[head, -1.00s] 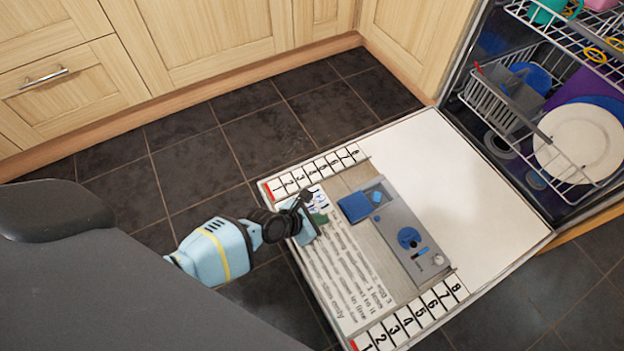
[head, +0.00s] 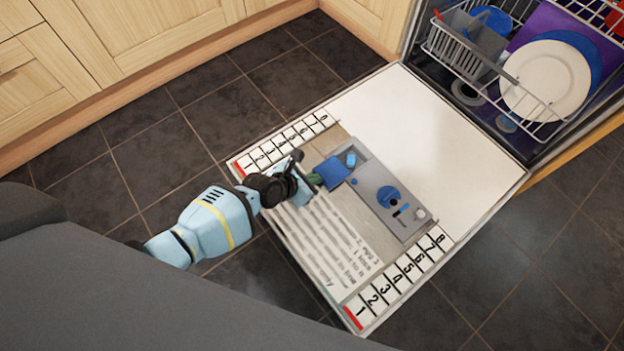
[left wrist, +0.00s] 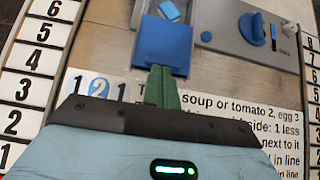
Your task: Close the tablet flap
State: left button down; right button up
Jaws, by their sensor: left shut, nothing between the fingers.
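The blue tablet flap (head: 332,172) stands open beside the tablet compartment of the grey dispenser (head: 385,205) on the inside of the lowered dishwasher door. A light blue tablet (head: 351,159) shows in the uncovered compartment, and it also shows in the left wrist view (left wrist: 169,10). My left gripper (head: 314,180) is shut and empty. In the left wrist view its green fingertips (left wrist: 161,74) are at the outer edge of the flap (left wrist: 163,45). I cannot tell whether they touch it. My right gripper is not in view.
The lowered door (head: 440,130) has numbered strips along two edges and printed text. A rack (head: 470,60) with plates stands inside the dishwasher at the upper right. Wooden cabinets (head: 130,40) line the back. Dark floor tiles (head: 150,160) around the door are clear.

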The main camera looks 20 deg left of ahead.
aim_at(332, 173)
pick_arm(q)
jog(key=shift+w+d+r, duration=0.1)
jog(key=shift+w+d, duration=0.15)
jog(key=shift+w, duration=0.35)
jog(key=shift+w+d+r, duration=0.1)
jog(key=shift+w+d, duration=0.1)
jog(key=shift+w, duration=0.4)
jog(key=shift+w+d+f, duration=0.15)
jog(key=shift+w+d, duration=0.05)
jog(key=shift+d, duration=0.25)
jog(key=shift+d+f, duration=0.15)
jog(key=shift+d, duration=0.2)
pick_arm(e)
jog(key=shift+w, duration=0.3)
